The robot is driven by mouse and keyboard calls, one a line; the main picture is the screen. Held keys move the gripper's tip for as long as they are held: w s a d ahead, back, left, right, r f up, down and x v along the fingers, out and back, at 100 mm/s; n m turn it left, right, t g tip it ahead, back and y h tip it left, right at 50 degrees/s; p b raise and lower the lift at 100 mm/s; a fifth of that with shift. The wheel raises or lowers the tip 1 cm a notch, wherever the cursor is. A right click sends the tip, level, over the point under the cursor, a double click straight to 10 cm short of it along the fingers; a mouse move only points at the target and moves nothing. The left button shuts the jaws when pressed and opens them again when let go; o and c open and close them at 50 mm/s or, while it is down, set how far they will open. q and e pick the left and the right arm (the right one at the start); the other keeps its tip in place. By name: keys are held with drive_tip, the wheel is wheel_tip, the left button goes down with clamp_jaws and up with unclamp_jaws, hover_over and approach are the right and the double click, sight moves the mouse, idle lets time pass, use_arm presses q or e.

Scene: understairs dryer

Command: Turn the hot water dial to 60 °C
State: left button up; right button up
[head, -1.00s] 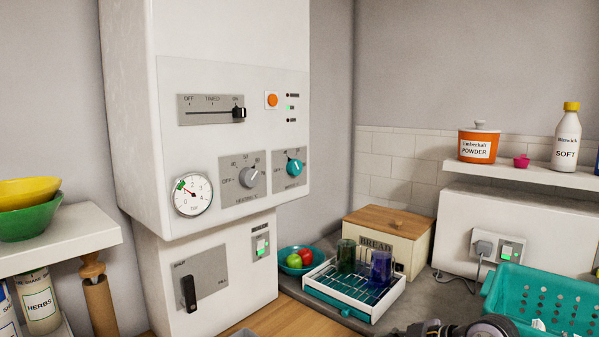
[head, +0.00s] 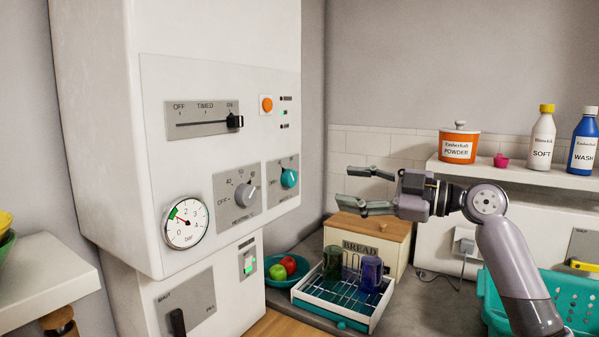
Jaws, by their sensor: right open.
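The white boiler (head: 220,100) fills the left half of the head view. On its front panel are a grey heating dial (head: 245,195) and, to the right of it, a teal dial (head: 289,178), each on a grey plate with a scale. The small numbers by the teal dial are too blurred to read. My right gripper (head: 357,189) is open and empty, its fingers pointing left toward the panel. It is to the right of the teal dial and apart from it. My left gripper is not in view.
A slider (head: 235,121), an orange button (head: 266,104) and a pressure gauge (head: 186,222) are also on the boiler. Below my right gripper stand a bread box (head: 385,230) and a drying rack (head: 345,318) with glasses. A teal basket (head: 490,305) is at right.

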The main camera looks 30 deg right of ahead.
sight(294, 179)
drive_tip(key=p+x, duration=0.4)
drive_tip(key=x, duration=0.7)
drive_tip(key=shift+w+a, duration=0.1)
drive_tip(key=shift+w+a+p, duration=0.2)
drive_tip(key=shift+w+p, duration=0.05)
drive_tip(key=shift+p, duration=0.05)
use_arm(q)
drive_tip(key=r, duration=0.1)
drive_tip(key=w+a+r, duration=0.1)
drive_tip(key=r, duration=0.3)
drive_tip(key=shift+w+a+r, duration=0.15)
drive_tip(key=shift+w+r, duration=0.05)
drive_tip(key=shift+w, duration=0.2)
use_arm(e)
drive_tip(key=c, duration=1.1)
drive_tip(key=shift+c, duration=0.2)
